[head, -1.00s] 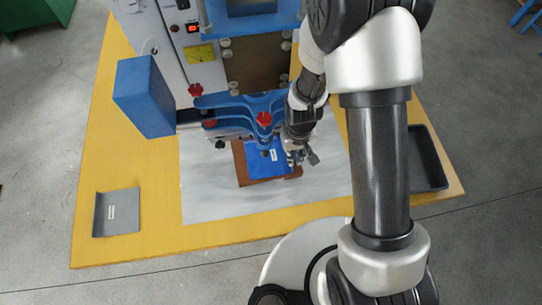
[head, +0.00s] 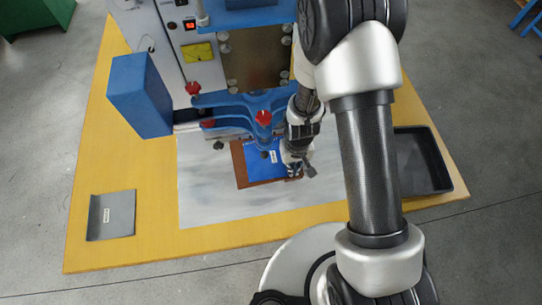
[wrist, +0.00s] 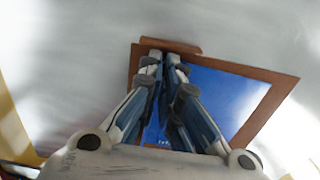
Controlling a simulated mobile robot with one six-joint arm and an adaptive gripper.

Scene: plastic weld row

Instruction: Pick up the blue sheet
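The blue sheet (head: 262,168) with a small white label lies flat on a brown plate (head: 240,164) below the blue press arm. It also shows in the wrist view as a blue sheet (wrist: 222,98) framed by the brown plate (wrist: 268,118). My gripper (head: 292,174) is at the right side of the sheet. In the wrist view, the fingertips of my gripper (wrist: 163,60) are close together with a narrow gap, over the sheet's edge near a raised brown strip (wrist: 172,46). I cannot tell whether they touch or pinch the sheet.
The welding machine (head: 200,60) with its blue arm (head: 235,108) and red knobs stands close behind the sheet. A blue box (head: 140,95) projects at left. A grey holder (head: 111,216) is at the table's left; a black tray (head: 437,185) is at right. The front mat is clear.

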